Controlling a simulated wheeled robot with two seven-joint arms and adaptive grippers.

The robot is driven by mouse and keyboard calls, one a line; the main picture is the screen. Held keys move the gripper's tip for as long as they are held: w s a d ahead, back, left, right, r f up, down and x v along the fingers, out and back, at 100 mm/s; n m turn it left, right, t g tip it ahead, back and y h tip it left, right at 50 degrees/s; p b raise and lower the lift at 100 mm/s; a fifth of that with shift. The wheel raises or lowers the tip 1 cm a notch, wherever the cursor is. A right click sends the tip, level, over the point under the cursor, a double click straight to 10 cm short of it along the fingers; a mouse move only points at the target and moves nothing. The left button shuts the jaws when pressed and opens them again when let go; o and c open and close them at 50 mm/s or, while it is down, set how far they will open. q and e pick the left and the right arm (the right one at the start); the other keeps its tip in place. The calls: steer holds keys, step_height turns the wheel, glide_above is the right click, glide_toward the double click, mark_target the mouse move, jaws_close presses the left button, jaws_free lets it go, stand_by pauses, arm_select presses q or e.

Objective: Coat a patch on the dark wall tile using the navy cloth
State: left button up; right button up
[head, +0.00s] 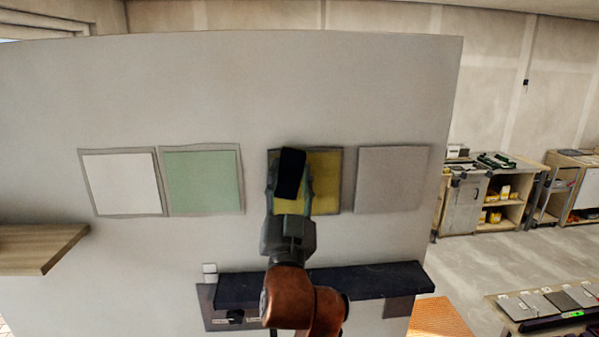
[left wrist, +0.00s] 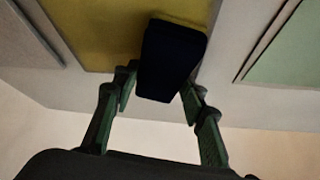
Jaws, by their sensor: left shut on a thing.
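The navy cloth (head: 291,172) shows as a dark, nearly black block held upright in my left gripper (head: 290,192), in front of a wall tile. In the left wrist view the cloth (left wrist: 170,62) sits between both fingers, its far end against or very close to the tile; contact is hard to tell. That tile (head: 326,180) looks olive-yellow with a dark border, third from the left on the wall; the cloth and gripper hide its left part. It also fills the top of the left wrist view (left wrist: 95,30). My right gripper is not in view.
A white tile (head: 121,184) and a green tile (head: 203,182) are left of the olive one, a grey tile (head: 392,180) right. A dark shelf (head: 385,281) juts out below, and a wooden shelf (head: 35,248) at far left. Workbenches (head: 480,200) stand back right.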

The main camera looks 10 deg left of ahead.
arm_select(q)
steer(key=shift+s+a+p, duration=0.25)
steer(key=shift+a+p, duration=0.1)
steer(key=shift+a, duration=0.55)
steer(key=shift+s+a+p, duration=0.25)
steer(key=shift+a+p, duration=0.05)
steer(key=shift+a, duration=0.55)
steer(key=shift+s+d, duration=0.3)
steer(key=shift+s, duration=0.65)
steer(key=shift+s+d, duration=0.3)
steer(key=shift+s, duration=0.65)
steer(key=shift+s+d, duration=0.3)
steer(key=shift+s, duration=0.65)
steer(key=s, duration=0.3)
steer(key=shift+d+p, duration=0.3)
steer(key=shift+d, duration=0.1)
